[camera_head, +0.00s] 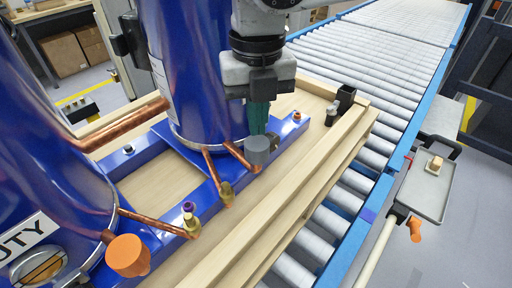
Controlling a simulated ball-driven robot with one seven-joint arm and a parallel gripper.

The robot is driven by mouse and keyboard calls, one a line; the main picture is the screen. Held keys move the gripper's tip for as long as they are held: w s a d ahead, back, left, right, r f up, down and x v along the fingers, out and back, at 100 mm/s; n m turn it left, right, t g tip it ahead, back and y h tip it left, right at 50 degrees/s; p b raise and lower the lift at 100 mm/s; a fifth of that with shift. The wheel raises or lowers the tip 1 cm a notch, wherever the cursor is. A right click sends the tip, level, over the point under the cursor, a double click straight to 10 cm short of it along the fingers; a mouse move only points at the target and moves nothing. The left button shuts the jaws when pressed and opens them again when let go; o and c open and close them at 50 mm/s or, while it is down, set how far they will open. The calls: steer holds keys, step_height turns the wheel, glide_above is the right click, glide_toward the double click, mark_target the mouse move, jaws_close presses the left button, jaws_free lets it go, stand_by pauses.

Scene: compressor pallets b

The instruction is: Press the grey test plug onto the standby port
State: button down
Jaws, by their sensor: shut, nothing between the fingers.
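The grey test plug (257,151) is a short grey cylinder at the end of a copper pipe stub beside the right-hand blue compressor (185,70). The port end under it is hidden by the plug, so I cannot tell how fully it is seated. My gripper (259,124) points down with its teal fingers closed and empty. The fingertips are directly above or just behind the plug, close to it; whether they touch is unclear. An orange plug (127,255) sits near the left blue compressor (45,140), whose label shows "UTY".
Brass fittings (226,192) stand on thin copper pipes, one with a purple cap (188,207). A blue frame rail (220,180) runs below. A small black holder (345,97) stands on the wooden pallet (330,160). A roller conveyor (370,60) and grey tray (425,185) lie right.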

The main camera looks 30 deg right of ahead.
steer(key=shift+f+b, duration=0.5)
steer(key=shift+f, duration=0.65)
steer(key=shift+r, duration=0.1)
stand_by(0.3)
step_height(320, 180, up, 5)
steer(key=p, duration=0.5)
steer(key=shift+p, duration=0.35)
stand_by(0.4)
